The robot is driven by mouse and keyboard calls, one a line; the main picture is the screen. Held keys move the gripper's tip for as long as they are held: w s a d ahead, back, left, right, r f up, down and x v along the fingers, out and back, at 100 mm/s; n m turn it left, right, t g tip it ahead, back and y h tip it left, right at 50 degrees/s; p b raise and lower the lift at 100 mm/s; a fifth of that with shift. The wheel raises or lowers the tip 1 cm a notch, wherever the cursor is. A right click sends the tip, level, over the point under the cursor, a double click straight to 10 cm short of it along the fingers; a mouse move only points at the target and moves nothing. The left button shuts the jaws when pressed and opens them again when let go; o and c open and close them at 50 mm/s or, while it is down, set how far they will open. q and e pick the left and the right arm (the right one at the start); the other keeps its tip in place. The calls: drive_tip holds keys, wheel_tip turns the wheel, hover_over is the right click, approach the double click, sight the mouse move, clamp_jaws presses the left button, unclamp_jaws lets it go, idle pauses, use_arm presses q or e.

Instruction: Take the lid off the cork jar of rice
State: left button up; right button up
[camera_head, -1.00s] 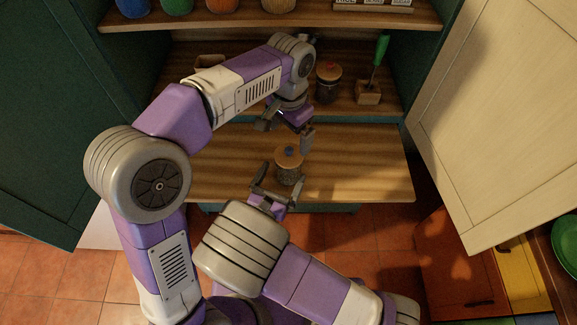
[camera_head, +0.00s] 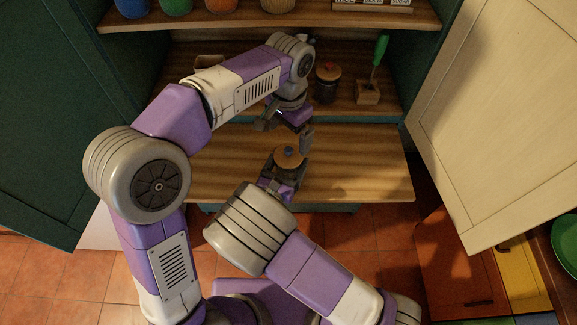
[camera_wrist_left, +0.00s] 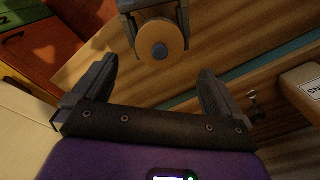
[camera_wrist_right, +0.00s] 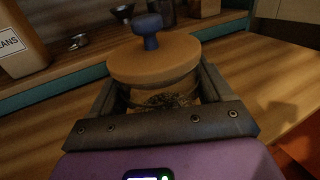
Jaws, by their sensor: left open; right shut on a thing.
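The jar (camera_wrist_right: 165,97) stands on the pull-out wooden board and has a round cork lid (camera_head: 289,158) with a blue knob (camera_wrist_right: 149,28). The lid sits on the jar. My right gripper (camera_head: 285,172) is shut on the jar's glass body, one finger on each side below the lid. My left gripper (camera_head: 287,131) is open and empty just above and behind the jar. In the left wrist view, the lid (camera_wrist_left: 160,40) lies beyond the open fingers, near the gap's centre line, and does not touch them.
A labelled canister (camera_wrist_right: 20,45) shows in the right wrist view. Cabinet doors (camera_head: 500,110) flank the shelf. The board's right side is clear.

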sight(288, 148)
drive_tip(key=c, duration=0.5)
use_arm(q)
drive_tip(key=n, duration=0.2)
drive_tip(key=r+n, duration=0.2)
drive_tip(key=n, duration=0.1)
drive_tip(key=shift+w+n, duration=0.2)
drive_tip(key=shift+n, duration=0.1)
use_arm(e)
drive_tip(key=shift+c, duration=0.2)
use_arm(q)
wheel_tip(288, 148, down, 10)
drive_tip(key=n, duration=0.6)
drive_tip(key=shift+r, duration=0.1)
drive_tip(key=c, duration=1.1)
drive_tip(key=shift+r, duration=0.15)
drive_tip(key=shift+r, duration=0.95)
